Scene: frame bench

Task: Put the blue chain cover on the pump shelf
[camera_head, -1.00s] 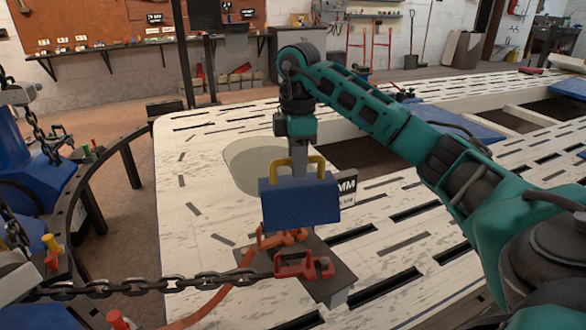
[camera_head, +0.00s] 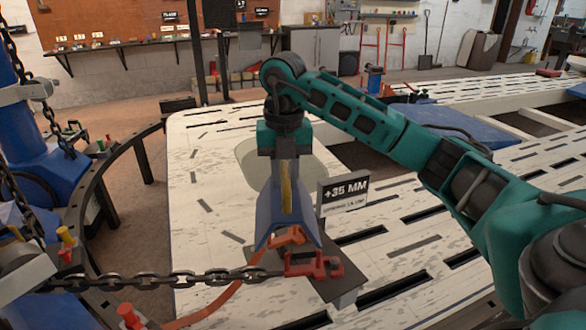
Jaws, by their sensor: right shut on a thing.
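The blue chain cover (camera_head: 268,212) has a yellow handle (camera_head: 286,185) on top. My right gripper (camera_head: 285,166) is shut on that handle from above. The cover shows nearly end-on, its sides spreading downward, above or at the orange hook and the dark plate. I cannot tell whether it touches them. A chain (camera_head: 170,280) runs in from the left to a red clamp (camera_head: 314,265) just below the cover. I cannot make out the pump shelf for certain. My left gripper is not in view.
A "+35 MM" sign (camera_head: 344,195) stands close right of the cover. The dark plate (camera_head: 335,286) lies under the clamp on the white slotted bench (camera_head: 215,150). A curved dark rail (camera_head: 105,185) and blue machinery (camera_head: 45,190) with hanging chain stand left. An orange strap (camera_head: 215,308) crosses the front.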

